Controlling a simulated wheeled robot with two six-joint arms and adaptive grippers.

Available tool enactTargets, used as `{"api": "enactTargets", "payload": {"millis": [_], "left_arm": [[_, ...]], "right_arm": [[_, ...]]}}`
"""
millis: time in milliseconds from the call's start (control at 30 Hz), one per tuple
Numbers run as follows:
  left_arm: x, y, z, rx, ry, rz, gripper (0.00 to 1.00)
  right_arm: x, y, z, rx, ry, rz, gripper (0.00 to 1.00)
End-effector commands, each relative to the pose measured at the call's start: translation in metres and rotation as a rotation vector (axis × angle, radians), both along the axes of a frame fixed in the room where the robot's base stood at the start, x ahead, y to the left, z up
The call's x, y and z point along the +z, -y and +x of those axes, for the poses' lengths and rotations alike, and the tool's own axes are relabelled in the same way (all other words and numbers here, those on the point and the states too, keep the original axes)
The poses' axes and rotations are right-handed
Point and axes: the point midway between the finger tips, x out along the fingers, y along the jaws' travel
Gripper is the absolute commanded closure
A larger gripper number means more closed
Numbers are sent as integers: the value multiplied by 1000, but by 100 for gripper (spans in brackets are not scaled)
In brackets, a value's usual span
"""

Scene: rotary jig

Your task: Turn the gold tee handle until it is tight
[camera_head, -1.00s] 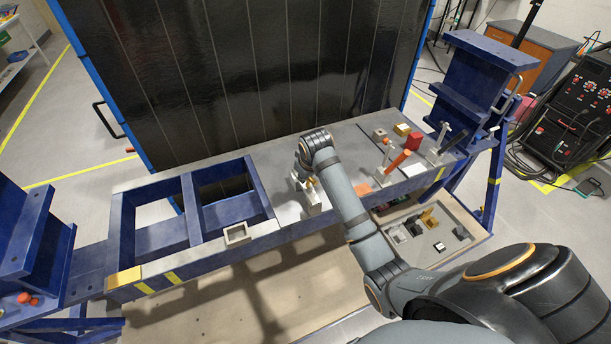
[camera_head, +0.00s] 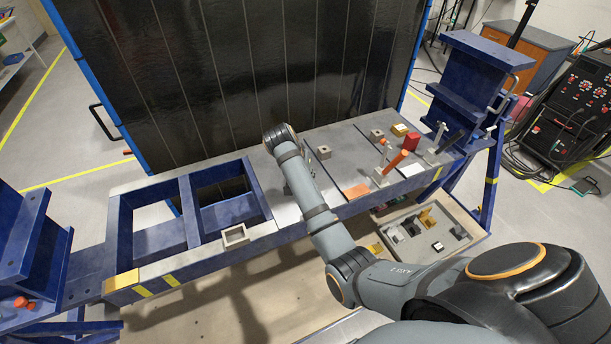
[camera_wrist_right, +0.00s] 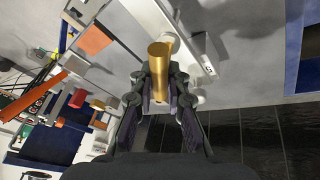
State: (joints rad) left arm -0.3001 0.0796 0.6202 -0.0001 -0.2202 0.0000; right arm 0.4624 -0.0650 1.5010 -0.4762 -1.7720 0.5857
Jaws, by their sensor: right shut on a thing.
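The gold tee handle (camera_wrist_right: 159,62) shows in the right wrist view as a gold cylinder between the fingers of my right gripper (camera_wrist_right: 160,84). The dark fingers are shut on it, one on each side. A pale metal fixture (camera_wrist_right: 195,45) lies just beyond the handle. In the head view my right forearm and wrist cover the handle, and my right gripper is hidden there. How tight the handle is cannot be told. My left gripper is in neither view.
The blue-framed bench (camera_head: 228,209) runs across the head view, with a small square block (camera_head: 235,236) at its front edge. On the right stand a red-orange handle (camera_head: 396,161), a red block (camera_head: 411,141) and grey clamps. A tray (camera_head: 460,226) of parts sits below. A dark panel (camera_head: 260,70) stands behind.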

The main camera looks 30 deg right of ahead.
Motion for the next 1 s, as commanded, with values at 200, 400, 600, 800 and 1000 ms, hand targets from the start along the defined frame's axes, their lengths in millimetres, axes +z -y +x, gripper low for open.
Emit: {"api": "enactTargets", "payload": {"millis": [200, 400, 600, 800, 1000], "left_arm": [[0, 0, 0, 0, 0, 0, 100], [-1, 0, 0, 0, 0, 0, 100], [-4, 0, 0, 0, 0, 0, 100], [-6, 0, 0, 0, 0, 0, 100], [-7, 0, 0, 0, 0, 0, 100]], "right_arm": [[2, 2, 0, -205, 2, -2, 100], [2, 2, -1, -392, 3, -1, 100], [1, 3, -3, -558, 1, -1, 100], [1, 3, -4, -687, 2, 0, 100], [1, 3, -5, -769, 1, 1, 100]]}}
